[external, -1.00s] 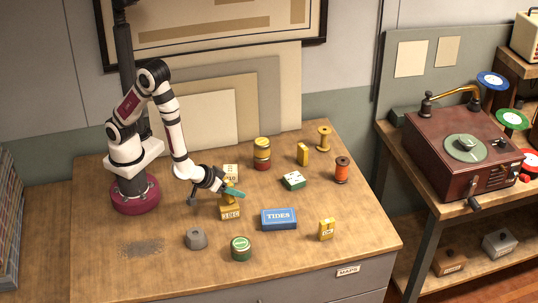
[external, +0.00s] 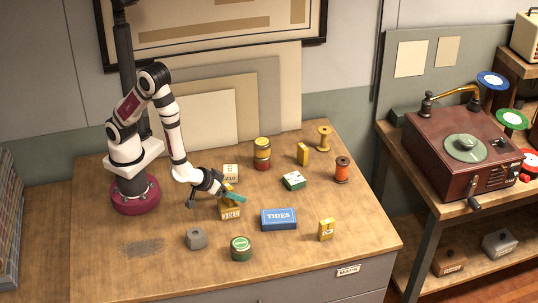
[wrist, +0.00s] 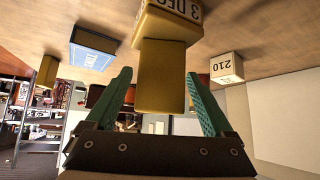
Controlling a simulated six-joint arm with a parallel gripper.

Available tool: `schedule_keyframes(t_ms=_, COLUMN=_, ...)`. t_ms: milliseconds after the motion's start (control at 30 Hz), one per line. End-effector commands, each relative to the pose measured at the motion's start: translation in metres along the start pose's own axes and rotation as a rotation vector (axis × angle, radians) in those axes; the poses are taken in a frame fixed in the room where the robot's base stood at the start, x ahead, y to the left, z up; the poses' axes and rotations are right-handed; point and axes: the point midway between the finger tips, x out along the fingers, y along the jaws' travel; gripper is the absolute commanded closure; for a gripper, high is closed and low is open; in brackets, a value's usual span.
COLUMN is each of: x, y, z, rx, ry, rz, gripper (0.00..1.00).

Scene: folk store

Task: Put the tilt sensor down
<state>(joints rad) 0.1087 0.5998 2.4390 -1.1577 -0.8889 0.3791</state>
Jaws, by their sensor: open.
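A plain yellow block (wrist: 162,75), which I take to be the tilt sensor, is between my gripper's fingers in the wrist view, with a gap on each side. It appears to rest on a yellow box (wrist: 170,25) with a white "3 DEC" label. In the external view that labelled box (external: 230,213) stands on the table, and the yellow block (external: 227,187) shows above it, partly hidden by a teal finger. My gripper (external: 214,199) is open around the block; it also shows in the wrist view (wrist: 160,100).
On the wooden table (external: 290,250), a white "210" cube (external: 230,172) stands close behind my gripper. A blue "TIDES" box (external: 279,219) is to the right. A green tin (external: 240,248) and a grey piece (external: 195,239) are in front. The table's front left is clear.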

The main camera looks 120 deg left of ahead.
Motion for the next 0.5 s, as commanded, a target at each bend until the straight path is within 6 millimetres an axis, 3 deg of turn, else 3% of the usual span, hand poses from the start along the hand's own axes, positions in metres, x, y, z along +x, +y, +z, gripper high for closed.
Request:
schedule_keyframes(t_ms=300, x=-0.077, y=0.002, z=0.0, rx=-0.001, ry=0.0, rz=0.009, gripper=0.13)
schedule_keyframes(t_ms=500, x=-0.108, y=0.001, z=0.0, rx=-0.001, ry=0.0, rz=0.004, gripper=0.13)
